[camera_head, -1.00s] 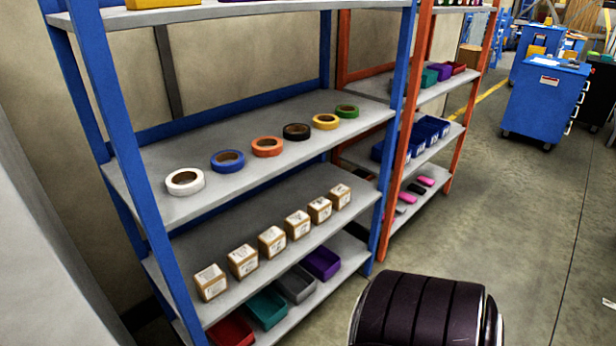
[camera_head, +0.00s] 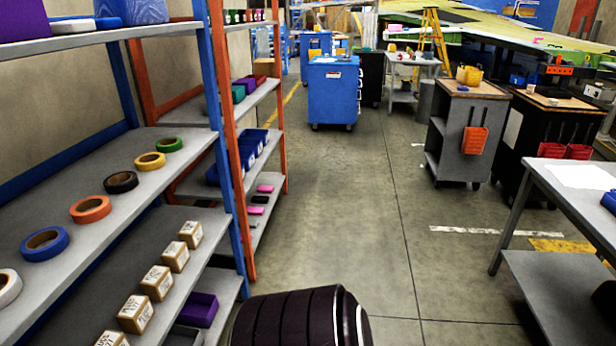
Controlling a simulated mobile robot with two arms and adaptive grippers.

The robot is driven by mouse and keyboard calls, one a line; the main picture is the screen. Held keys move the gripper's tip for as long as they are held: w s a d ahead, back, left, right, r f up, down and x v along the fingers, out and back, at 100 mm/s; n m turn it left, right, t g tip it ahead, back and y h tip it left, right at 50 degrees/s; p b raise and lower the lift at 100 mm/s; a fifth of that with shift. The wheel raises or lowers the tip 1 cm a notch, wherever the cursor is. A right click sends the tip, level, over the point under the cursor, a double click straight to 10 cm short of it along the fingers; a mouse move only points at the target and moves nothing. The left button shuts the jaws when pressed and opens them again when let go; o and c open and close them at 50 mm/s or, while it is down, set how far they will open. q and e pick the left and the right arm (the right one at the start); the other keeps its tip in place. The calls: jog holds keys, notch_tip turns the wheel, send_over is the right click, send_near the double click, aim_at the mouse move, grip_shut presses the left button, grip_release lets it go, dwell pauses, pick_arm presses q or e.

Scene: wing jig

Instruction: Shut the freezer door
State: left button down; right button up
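No freezer and no freezer door show clearly in the head view. Neither of my grippers is in view. A dark, ribbed rounded part, which looks like part of my own body, shows at the bottom centre.
A blue-framed shelf (camera_head: 229,155) with tape rolls (camera_head: 91,209) and small boxes (camera_head: 157,282) stands close at left, an orange-framed shelf (camera_head: 281,120) behind it. A blue cabinet (camera_head: 334,92), grey cart (camera_head: 463,135) and grey table (camera_head: 566,190) stand beyond and right. The middle aisle floor (camera_head: 350,190) is clear.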

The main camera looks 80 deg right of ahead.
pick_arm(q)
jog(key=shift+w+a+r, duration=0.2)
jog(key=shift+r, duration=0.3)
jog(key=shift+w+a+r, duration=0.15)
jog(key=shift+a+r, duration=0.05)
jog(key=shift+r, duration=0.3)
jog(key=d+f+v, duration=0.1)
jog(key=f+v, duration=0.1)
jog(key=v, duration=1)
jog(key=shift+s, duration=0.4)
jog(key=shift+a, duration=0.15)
